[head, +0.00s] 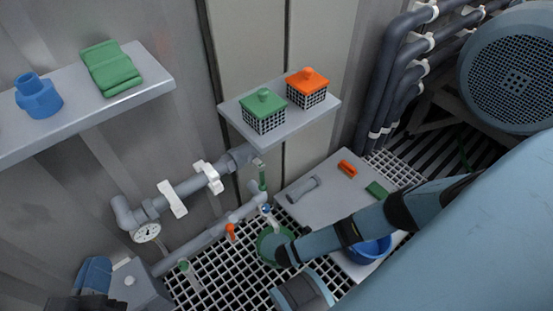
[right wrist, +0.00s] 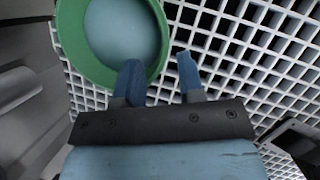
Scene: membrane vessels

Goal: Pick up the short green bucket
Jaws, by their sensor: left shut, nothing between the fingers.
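The green bucket (head: 268,244) stands on the white floor grating at the lower middle of the head view, partly hidden behind my right arm. In the right wrist view the bucket (right wrist: 153,72) is seen from above, with a green rim and a pale bluish inside. My right gripper (right wrist: 160,62) is open; its blue fingers reach toward the bucket's near right rim, one overlapping it and the other to its right. I cannot tell whether they touch it. My left gripper (head: 94,276) is shut and empty at the lower left, far from the bucket.
A blue bucket (head: 372,250) stands right of my right arm, by a grey plate (head: 315,207). Pipes with an orange-handled valve (head: 231,231) run left of the green bucket. A small shelf (head: 280,135) holds green-topped and orange-topped baskets. A blue-grey machine (head: 510,75) is at right.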

